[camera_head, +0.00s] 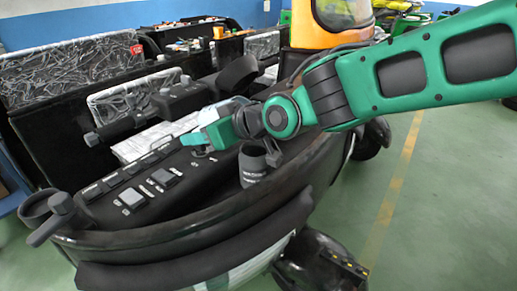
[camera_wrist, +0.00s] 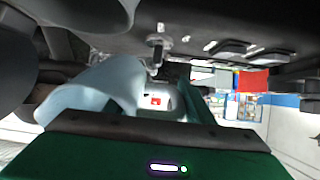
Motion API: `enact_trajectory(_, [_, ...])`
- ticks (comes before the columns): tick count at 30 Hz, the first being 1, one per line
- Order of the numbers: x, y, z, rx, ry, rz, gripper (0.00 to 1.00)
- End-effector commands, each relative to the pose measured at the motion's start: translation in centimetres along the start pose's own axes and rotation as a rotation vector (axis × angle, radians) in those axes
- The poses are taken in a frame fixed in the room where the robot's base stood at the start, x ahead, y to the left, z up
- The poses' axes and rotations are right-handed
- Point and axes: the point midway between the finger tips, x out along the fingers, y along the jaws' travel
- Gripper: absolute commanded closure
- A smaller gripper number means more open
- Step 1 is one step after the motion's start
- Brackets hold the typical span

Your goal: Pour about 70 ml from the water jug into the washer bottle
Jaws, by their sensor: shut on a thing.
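My gripper (camera_head: 205,137) reaches in from the right over the black dashboard of the rickshaw. It is shut on a pale blue-grey vessel, which I take to be the water jug (camera_head: 222,110); its body is partly hidden behind my gripper. In the wrist view the jug (camera_wrist: 95,88) is large and close, tilted, at the left above my green gripper body. A white part with a red mark (camera_wrist: 155,101) shows beside it; I cannot tell what it belongs to. I cannot make out the washer bottle surely. The water level is not visible.
A black cup-like container (camera_head: 255,168) with pale lettering stands at the dashboard's right edge, below my wrist. Handlebar parts (camera_head: 120,125) lie to the left of my gripper. Switches (camera_head: 150,190) line the dashboard. Green floor (camera_head: 440,200) is open at the right.

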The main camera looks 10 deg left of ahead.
Motion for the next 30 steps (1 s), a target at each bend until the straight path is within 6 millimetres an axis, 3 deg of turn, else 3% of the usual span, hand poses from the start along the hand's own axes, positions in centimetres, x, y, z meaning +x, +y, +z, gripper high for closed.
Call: enact_trajectory(30, [0.43,-1.02,-0.13,-0.006,0.166,-0.018,0.87])
